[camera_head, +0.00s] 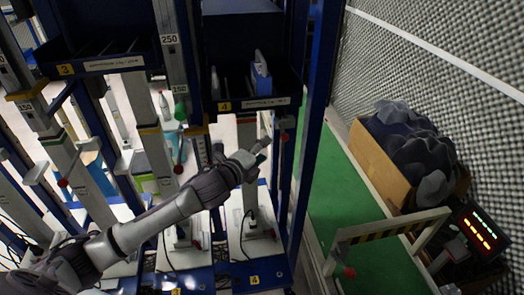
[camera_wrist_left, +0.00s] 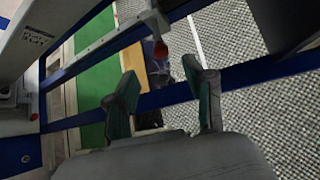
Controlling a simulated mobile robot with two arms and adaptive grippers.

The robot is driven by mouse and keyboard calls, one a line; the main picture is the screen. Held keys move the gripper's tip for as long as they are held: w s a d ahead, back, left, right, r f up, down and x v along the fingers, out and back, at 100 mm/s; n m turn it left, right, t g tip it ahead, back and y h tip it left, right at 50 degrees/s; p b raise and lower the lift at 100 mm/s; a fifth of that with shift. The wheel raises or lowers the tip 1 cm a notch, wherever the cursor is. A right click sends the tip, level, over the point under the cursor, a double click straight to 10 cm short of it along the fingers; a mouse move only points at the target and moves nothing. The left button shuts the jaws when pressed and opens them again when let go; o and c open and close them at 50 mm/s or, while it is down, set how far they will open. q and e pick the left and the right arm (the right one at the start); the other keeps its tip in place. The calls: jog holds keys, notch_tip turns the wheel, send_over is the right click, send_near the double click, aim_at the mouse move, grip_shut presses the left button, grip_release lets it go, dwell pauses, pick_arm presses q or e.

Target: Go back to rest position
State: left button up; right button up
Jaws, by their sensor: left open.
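My left arm reaches in from the lower left of the head view. Its gripper (camera_head: 262,146) is in front of the blue rack, just below the shelf bin marked 4 (camera_head: 262,103). In the left wrist view the two fingers of my left gripper (camera_wrist_left: 160,100) stand apart with green inner pads and nothing between them. Behind the fingers a blue rack bar (camera_wrist_left: 165,96) crosses the view; I cannot tell whether they touch it. My right gripper is in neither view.
Blue rack posts (camera_head: 317,120) stand close to the gripper's right. A blue and white box (camera_head: 260,76) stands in bin 4. To the right are a green strip (camera_head: 335,200), a cardboard box (camera_head: 380,163) of dark grey foam, a striped barrier (camera_head: 385,232) and a lit display (camera_head: 480,232).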

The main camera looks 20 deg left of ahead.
pick_arm(q)
jog(key=shift+f, duration=0.1)
